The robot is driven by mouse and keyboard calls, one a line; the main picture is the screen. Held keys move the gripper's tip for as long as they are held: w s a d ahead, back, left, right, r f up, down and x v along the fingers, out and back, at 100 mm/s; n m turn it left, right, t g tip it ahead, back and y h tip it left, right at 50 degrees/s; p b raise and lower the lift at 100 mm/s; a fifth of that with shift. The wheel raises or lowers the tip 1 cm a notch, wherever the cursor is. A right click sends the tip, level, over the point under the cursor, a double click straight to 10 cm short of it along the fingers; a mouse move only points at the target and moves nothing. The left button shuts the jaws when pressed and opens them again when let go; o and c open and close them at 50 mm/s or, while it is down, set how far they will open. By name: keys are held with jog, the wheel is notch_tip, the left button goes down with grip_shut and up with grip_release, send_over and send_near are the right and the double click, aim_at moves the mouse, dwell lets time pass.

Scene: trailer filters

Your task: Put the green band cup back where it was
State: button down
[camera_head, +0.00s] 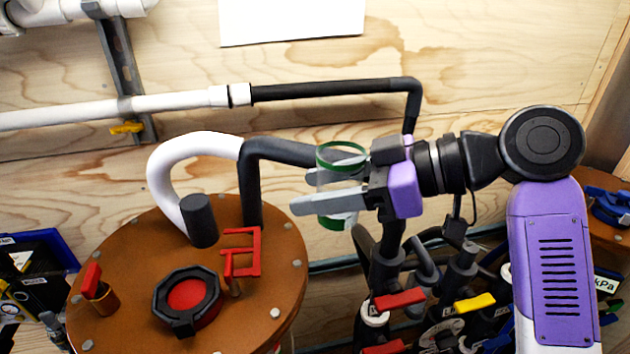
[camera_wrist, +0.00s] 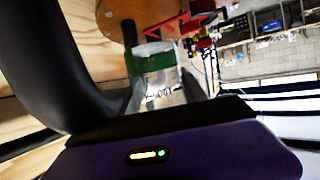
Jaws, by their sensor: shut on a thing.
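The green band cup (camera_head: 337,162) is a clear cup with green rings at its top and bottom in the head view. My gripper (camera_head: 303,192) is shut on it, with the fingers pointing left across its side. The cup is held in the air, about upright, to the right of the black pipe bend. In the wrist view the cup (camera_wrist: 158,72) sits between the fingers, with dark marking on its clear wall. What lies directly beneath the cup is unclear.
A round brown lid (camera_head: 130,255) with a black-and-red cap (camera_head: 190,297) and red handles is at lower left. A black pipe (camera_head: 270,152) bends up close to the cup. Valves with red and yellow handles (camera_head: 400,299) crowd below my gripper. A plywood wall is behind.

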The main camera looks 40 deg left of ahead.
jog(key=shift+s+f, duration=0.2)
jog(key=shift+f, duration=0.15)
jog(key=d+f+m+t+h, duration=0.6)
jog(key=d+f+m+t, duration=0.3)
jog(key=d+f, duration=1.2)
jog(key=s+d+f+m+t+h, duration=0.1)
jog(key=d+f+m+t+h, duration=0.5)
jog(key=d+f, duration=1.5)
notch_tip(320, 180, down, 2)
jog(key=m+t, duration=0.3)
jog(key=m, duration=0.4)
jog(key=shift+d+h, duration=0.3)
jog(key=shift+d, duration=0.1)
